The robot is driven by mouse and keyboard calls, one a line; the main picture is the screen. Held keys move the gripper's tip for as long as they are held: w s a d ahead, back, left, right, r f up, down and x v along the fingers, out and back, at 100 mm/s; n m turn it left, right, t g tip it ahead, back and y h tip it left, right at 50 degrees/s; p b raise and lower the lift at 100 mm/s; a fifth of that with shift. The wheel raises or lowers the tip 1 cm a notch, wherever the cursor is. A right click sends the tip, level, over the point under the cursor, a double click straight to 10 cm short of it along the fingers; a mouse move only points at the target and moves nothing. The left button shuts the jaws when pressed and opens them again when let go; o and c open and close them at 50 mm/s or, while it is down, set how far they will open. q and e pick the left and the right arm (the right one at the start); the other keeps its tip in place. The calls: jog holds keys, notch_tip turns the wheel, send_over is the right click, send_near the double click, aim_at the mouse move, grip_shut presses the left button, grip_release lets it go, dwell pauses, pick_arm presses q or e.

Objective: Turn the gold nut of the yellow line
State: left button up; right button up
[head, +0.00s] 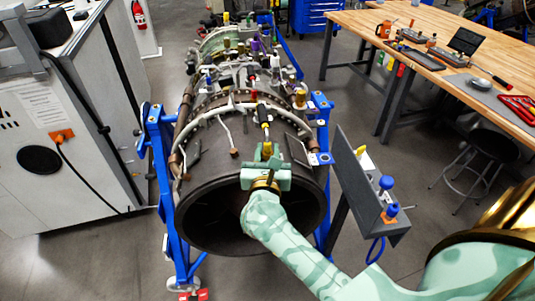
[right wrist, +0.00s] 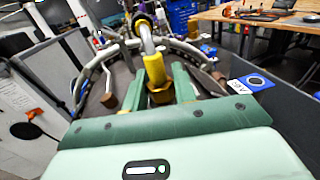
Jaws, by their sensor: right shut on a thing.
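The gold nut (right wrist: 160,95) sits at the lower end of the yellow line (right wrist: 154,68) in the right wrist view, with a bent silver tube above it. The yellow line also shows in the head view (head: 267,149), over the front top of the dark engine casing. My right gripper (head: 266,157) reaches in from the lower right. Its green fingers stand on either side of the nut in the right wrist view (right wrist: 159,92), shut on it. In the head view the gripper hides the nut. My left gripper is not in view.
The turbine engine (head: 240,138) rests in a blue stand (head: 154,150). A grey side panel (head: 352,172) with blue and orange fittings stands right of it. A white cabinet (head: 60,130) is on the left, a wooden workbench (head: 350,27) and stool (head: 482,148) on the right.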

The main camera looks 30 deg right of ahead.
jog(key=shift+m+g+h, duration=0.3)
jog(key=shift+h, duration=0.1)
jog(key=o, duration=0.9)
